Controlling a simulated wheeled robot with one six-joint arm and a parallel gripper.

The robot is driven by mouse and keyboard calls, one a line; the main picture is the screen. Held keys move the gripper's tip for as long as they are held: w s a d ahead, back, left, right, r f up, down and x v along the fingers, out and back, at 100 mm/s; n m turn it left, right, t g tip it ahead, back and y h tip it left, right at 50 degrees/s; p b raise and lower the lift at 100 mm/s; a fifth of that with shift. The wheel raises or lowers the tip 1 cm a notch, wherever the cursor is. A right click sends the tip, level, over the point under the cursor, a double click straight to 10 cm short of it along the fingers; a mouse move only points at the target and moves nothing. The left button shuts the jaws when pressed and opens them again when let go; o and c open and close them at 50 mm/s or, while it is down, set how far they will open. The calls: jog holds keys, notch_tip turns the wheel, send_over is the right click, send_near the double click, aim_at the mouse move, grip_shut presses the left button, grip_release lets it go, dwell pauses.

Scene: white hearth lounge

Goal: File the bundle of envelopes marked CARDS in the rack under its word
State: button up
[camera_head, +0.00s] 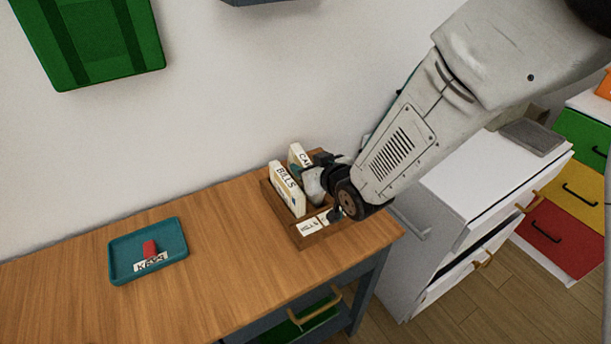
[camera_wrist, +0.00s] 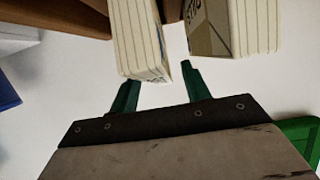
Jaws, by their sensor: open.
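The wooden rack (camera_head: 270,199) stands on the brown table top near its right end. A cream bundle of envelopes marked BILLS (camera_head: 287,189) stands upright in it at the left. A second bundle, its visible letters reading "CA" (camera_head: 304,157), stands behind and to the right, partly hidden by my gripper (camera_head: 317,180). In the wrist view my gripper (camera_wrist: 158,80) is open, with one bundle's end (camera_wrist: 140,42) between or just beyond its green fingertips. The BILLS bundle (camera_wrist: 212,28) is close to the right finger. A front label (camera_head: 309,226) on the rack is partly covered by my arm.
A teal tray (camera_head: 118,262) with a red item (camera_head: 150,248) and a KEYS label lies left on the table. The wall is close behind the rack. A white drawer unit (camera_head: 440,205) stands to the right. Table space between tray and rack is clear.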

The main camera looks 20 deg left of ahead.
grip_shut()
jog(key=shift+r, duration=0.1)
